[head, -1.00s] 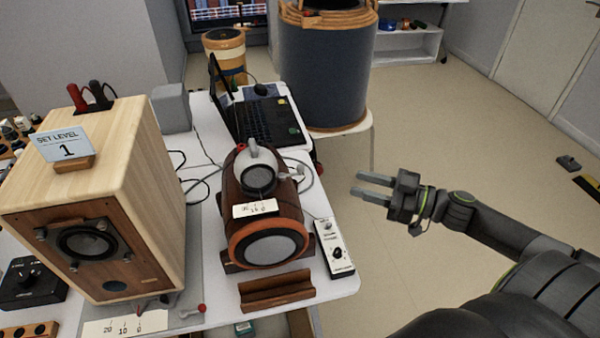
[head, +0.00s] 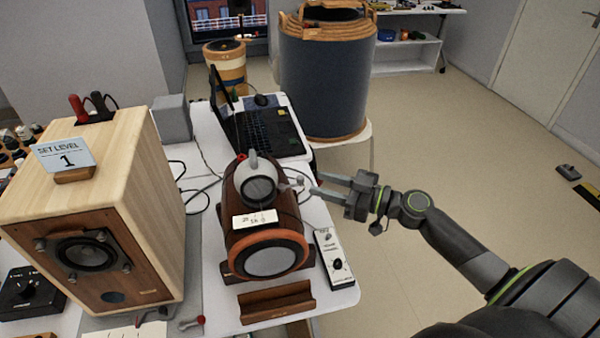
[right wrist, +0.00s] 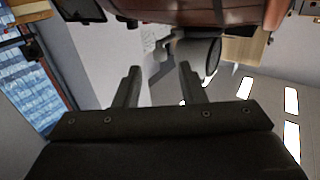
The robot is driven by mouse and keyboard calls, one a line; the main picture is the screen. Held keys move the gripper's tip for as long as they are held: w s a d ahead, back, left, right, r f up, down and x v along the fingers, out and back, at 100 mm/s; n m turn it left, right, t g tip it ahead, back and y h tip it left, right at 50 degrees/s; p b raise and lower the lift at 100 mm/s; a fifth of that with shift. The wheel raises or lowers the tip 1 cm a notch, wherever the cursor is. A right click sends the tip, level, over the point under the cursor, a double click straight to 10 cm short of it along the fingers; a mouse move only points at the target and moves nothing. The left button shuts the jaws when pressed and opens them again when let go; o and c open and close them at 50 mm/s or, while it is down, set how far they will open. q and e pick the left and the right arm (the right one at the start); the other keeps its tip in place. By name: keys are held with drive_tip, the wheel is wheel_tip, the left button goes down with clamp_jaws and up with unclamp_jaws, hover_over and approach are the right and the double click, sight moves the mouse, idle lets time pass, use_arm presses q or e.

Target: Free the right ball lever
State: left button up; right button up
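A brown drum-shaped speaker (head: 240,208) with an orange front ring lies on the white table. A small grey lever with a ball end (head: 297,183) sticks out from its right side; I take this as the right ball lever. My right gripper (head: 321,184) comes in from the right, its open fingers pointing at the lever. The fingertips look just short of it; I cannot tell whether they touch. In the right wrist view the gripper (right wrist: 159,72) is open with nothing clearly between the fingers, and the brown body (right wrist: 190,12) is above. My left gripper is not in view.
A white control box (head: 333,258) and wooden cradle (head: 277,303) are near the front. A laptop (head: 262,130) and blue barrel (head: 325,80) are behind.

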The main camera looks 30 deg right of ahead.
sight(300, 176)
drive_tip(key=shift+p+x, duration=1.45)
drive_tip(key=shift+x, duration=1.7)
drive_tip(key=shift+c, duration=0.5)
clamp_jaws()
